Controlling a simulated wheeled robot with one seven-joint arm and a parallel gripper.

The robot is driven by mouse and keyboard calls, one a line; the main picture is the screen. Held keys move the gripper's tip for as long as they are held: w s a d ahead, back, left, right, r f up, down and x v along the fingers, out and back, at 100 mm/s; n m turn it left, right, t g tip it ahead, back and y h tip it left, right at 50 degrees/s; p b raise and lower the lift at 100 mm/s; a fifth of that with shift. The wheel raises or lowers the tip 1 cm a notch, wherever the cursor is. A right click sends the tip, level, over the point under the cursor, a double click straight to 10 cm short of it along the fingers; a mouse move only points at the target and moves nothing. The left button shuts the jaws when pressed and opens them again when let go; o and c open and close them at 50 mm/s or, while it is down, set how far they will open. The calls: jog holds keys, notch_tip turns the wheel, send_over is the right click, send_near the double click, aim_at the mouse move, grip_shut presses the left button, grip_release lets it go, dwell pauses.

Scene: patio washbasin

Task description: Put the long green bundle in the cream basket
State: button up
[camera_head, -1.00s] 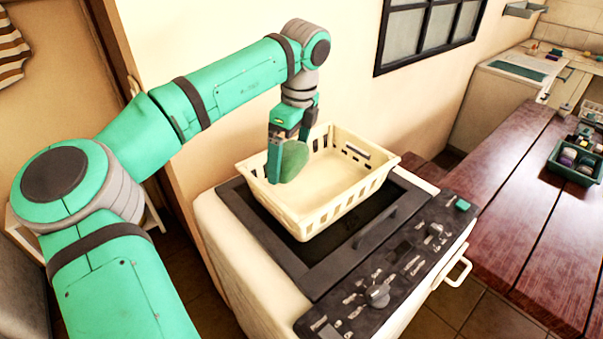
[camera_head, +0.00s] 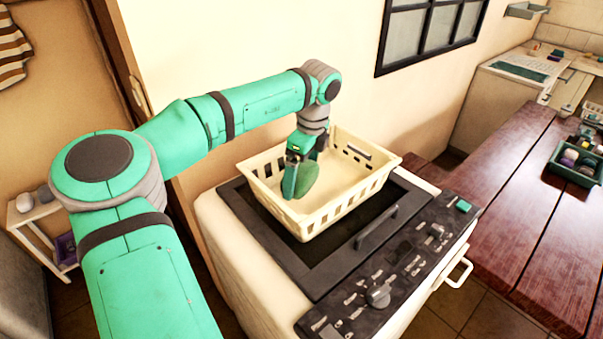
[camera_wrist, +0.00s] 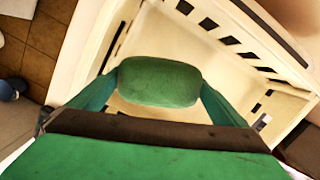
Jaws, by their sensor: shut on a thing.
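The long green bundle (camera_head: 307,180) is held between the fingers of my gripper (camera_head: 298,178), which is shut on it. In the wrist view the bundle (camera_wrist: 160,81) lies crosswise between the two green fingers (camera_wrist: 155,95). The cream basket (camera_head: 335,219) has slotted walls and stands on top of the white appliance. My gripper and the bundle are inside the basket's outline, low near its left side. I cannot tell whether the bundle touches the basket floor. The basket's inner wall also shows in the wrist view (camera_wrist: 215,60).
The white appliance (camera_head: 235,260) has a black top and a knobbed control panel (camera_head: 400,265). A wall stands close behind the basket. A wooden table (camera_head: 510,190) at the right carries a dark green crate (camera_head: 575,165) of small items. A small shelf (camera_head: 35,212) stands at the left.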

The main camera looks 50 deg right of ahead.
aim_at(307, 171)
jog(key=shift+f, duration=0.6)
jog(key=o, duration=0.9)
jog(key=shift+r, duration=0.1)
jog(key=shift+r, duration=0.65)
jog(key=r, duration=0.4)
jog(key=s+r, duration=0.1)
jog(key=r, duration=0.6)
jog(key=shift+s+d+r, duration=0.25)
jog(key=shift+s+r, duration=0.05)
jog(key=shift+s, duration=0.1)
jog(key=shift+w, duration=0.15)
